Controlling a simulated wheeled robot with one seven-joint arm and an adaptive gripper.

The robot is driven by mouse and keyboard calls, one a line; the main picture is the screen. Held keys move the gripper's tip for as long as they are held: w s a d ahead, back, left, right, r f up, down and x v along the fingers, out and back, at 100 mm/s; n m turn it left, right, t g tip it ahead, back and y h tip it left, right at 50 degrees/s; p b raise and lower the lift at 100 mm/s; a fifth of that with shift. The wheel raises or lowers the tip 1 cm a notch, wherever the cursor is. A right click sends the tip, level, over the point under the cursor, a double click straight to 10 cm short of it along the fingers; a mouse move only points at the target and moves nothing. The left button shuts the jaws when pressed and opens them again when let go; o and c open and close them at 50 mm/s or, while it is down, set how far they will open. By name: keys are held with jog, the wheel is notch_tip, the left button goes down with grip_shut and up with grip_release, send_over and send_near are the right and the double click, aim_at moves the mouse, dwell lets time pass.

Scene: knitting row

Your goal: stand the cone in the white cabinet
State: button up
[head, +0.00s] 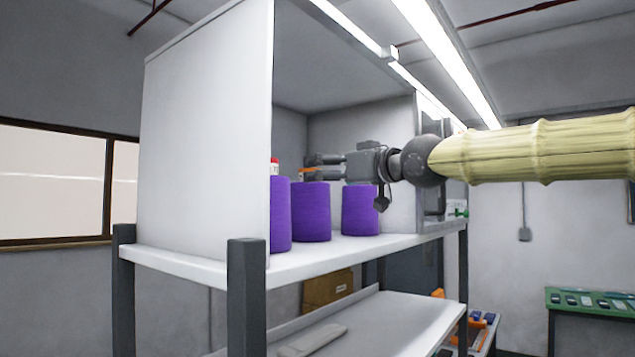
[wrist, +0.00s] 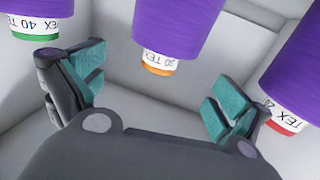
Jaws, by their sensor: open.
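Three purple cones stand upright on the floor of the white cabinet (head: 205,150). The left cone (head: 280,216) has a red tip, and the middle cone (head: 311,212) an orange one. The right cone (head: 360,210) has its tip hidden by my gripper (head: 316,166). My gripper is inside the cabinet at the height of the cone tips, open and empty. In the wrist view, the orange-tipped cone (wrist: 180,28) lies ahead between the spread fingers. The green-tipped cone (wrist: 38,8) is at left and the red-tipped cone (wrist: 295,65) at right, close to a finger.
The cabinet stands on a white shelf with dark posts (head: 246,295). Its left side wall is close to the red-tipped cone. A cardboard box (head: 328,288) sits below. A green-topped table (head: 590,301) stands at the right. The cabinet's upper space looks clear.

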jog(key=shift+b+v, duration=0.8)
jog(key=shift+v, duration=2.15)
